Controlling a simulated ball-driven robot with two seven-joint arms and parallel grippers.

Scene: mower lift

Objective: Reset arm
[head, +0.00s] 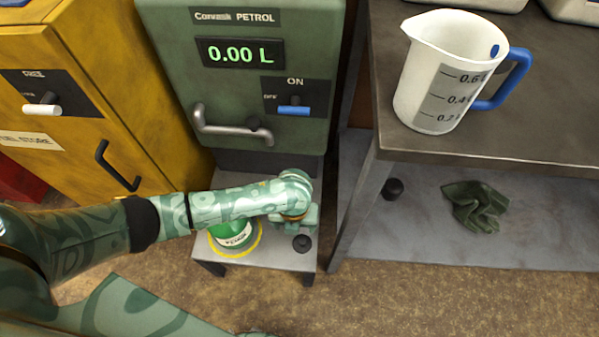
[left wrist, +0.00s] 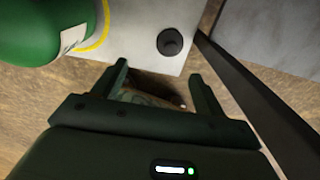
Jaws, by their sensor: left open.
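My left arm reaches in from the left in the head view, over a low grey stand (head: 212,262) in front of the petrol dispenser. My left gripper (head: 298,222) is partly hidden by its own wrist there. In the left wrist view the left gripper (left wrist: 160,72) shows its two fingers spread apart with nothing between them. A green container (head: 232,234) stands on the stand inside a yellow ring, partly covered by my arm. A black cap (head: 302,243) lies on the stand beside it, just past the fingertips and apart from them. My right gripper is not in view.
The green petrol dispenser (head: 178,62) reads 0.00 L, with its switch at ON. A yellow cabinet (head: 70,150) stands at left. A measuring jug (head: 430,70) is on the workbench (head: 480,146); a glove (head: 475,205) and black knob-like object (head: 393,189) lie on its lower shelf.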

